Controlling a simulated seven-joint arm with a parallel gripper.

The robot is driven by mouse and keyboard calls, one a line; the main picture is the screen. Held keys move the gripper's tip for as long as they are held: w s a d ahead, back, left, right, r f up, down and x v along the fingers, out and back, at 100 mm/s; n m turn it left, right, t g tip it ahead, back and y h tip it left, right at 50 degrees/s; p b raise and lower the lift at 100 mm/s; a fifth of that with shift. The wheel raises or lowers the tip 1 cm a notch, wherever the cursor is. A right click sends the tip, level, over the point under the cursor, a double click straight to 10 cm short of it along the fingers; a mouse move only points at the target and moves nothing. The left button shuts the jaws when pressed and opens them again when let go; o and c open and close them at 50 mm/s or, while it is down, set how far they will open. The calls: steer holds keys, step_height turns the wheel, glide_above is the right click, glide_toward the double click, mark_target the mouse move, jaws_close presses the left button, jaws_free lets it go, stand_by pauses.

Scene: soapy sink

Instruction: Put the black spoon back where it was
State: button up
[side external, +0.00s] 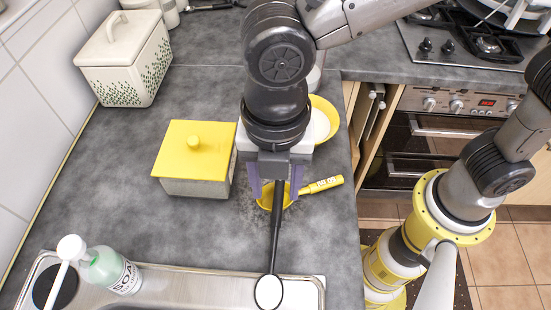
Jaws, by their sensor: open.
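The black spoon (275,235) has a long dark handle and a round end (268,291) that shows white. The round end lies at the sink's back right edge, and the handle runs up the picture to my gripper. My gripper (276,186) points down over the counter with its two purple fingers apart. The upper end of the handle shows between the fingers, partly hidden by the gripper. I cannot tell whether a finger touches it. Behind the handle, a yellow spoon-like piece (322,185) with dark lettering lies partly hidden by my gripper.
A grey box with a yellow lid (195,150) stands close left of my gripper. A yellow-rimmed bowl (322,118) is behind right. A soap bottle (112,270) stands at the steel sink (200,284). A white container (122,62) is back left. The counter's right edge is near.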

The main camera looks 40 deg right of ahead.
steer(key=shift+r, duration=2.8)
steer(key=w+d+r+m+t+y, duration=0.1)
steer(key=w+d+r+m+t, duration=0.15)
steer(key=d+m, duration=1.25)
steer(key=s+d+f+m+t, duration=0.1)
steer(key=s+d+f+m, duration=0.1)
steer(key=d+m, duration=0.4)
steer(key=s+d+f+m+t+h, duration=0.1)
steer(key=s+d+m, duration=0.4)
steer(key=d, duration=0.5)
steer(key=shift+d+f+m+t, duration=0.2)
steer(key=shift+f+m+t, duration=0.15)
steer(key=shift+m+t, duration=0.2)
